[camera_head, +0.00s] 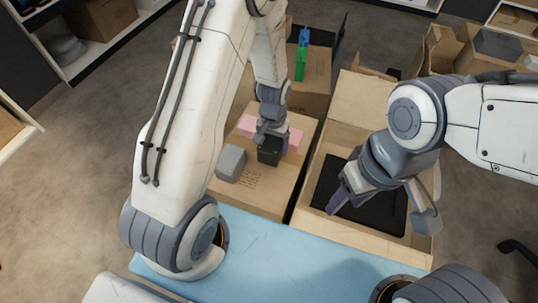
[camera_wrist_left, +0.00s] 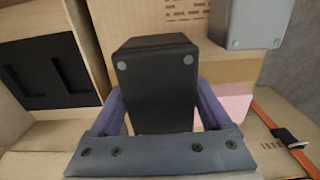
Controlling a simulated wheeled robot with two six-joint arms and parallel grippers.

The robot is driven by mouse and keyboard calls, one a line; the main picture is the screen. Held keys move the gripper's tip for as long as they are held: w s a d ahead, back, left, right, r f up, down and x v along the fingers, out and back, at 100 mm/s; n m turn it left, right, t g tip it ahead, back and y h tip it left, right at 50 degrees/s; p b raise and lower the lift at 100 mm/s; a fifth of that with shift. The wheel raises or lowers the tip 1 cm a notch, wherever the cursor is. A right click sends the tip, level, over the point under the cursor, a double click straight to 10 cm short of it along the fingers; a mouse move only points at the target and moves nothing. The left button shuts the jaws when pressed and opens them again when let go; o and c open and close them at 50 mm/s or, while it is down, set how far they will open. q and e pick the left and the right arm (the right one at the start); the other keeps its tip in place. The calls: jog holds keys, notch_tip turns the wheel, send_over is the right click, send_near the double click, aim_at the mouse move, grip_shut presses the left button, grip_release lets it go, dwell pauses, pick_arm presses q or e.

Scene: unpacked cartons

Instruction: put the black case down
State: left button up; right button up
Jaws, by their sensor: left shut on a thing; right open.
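The black case (camera_head: 269,152) is at my left gripper (camera_head: 270,138), over the top of the left carton (camera_head: 262,200). In the left wrist view the case (camera_wrist_left: 155,80) fills the middle, between the purple fingers of my left gripper (camera_wrist_left: 160,108), which is shut on it. I cannot tell whether its underside touches the cardboard. My right gripper (camera_head: 382,212) is open and empty above the right carton (camera_head: 310,217), with its fingers spread wide.
A grey box (camera_head: 231,163) stands on the left carton beside the case. A pink piece (camera_head: 295,138) lies behind it. The right carton is open with a black insert (camera_head: 370,222) inside. A blue tabletop (camera_head: 290,258) is clear in front.

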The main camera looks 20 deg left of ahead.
pick_arm(q)
jog(key=shift+w+a+f, duration=0.2)
jog(key=shift+a+f, duration=0.25)
jog(key=shift+a, duration=0.2)
jog(key=shift+f+b, duration=0.85)
jog(key=shift+f, duration=1.1)
jog(key=shift+f, duration=0.15)
jog(key=o, duration=1.3)
